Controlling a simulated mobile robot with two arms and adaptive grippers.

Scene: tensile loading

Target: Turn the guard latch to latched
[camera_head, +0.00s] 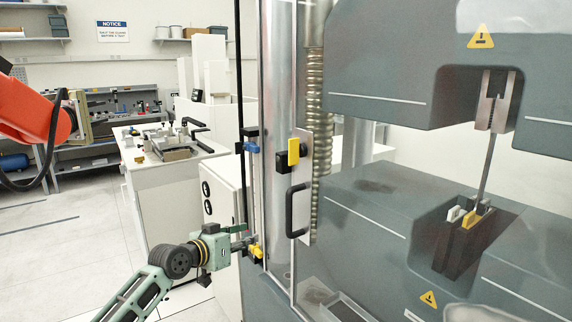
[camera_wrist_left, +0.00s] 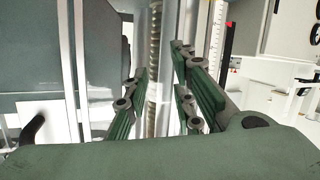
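The guard latch (camera_head: 294,151) shows in the head view as an upright yellow tab on a black block, at the edge of the clear guard door above its black handle (camera_head: 291,210). My left gripper (camera_head: 248,237) is low and left of the latch, near a small yellow clamp (camera_head: 257,252) on the machine's side rail. In the head view I cannot tell whether it touches that clamp. In the left wrist view its green fingers (camera_wrist_left: 160,105) are apart with nothing gripped between them. The latch is not clearly seen there. My right gripper is not in view.
A blue clamp (camera_head: 252,147) sits higher on the side rail. The grey testing machine (camera_head: 370,60) holds a metal strip (camera_head: 488,165) between its jaws behind the guard. A white cart (camera_head: 165,200) with parts and an orange arm (camera_head: 30,110) are at left.

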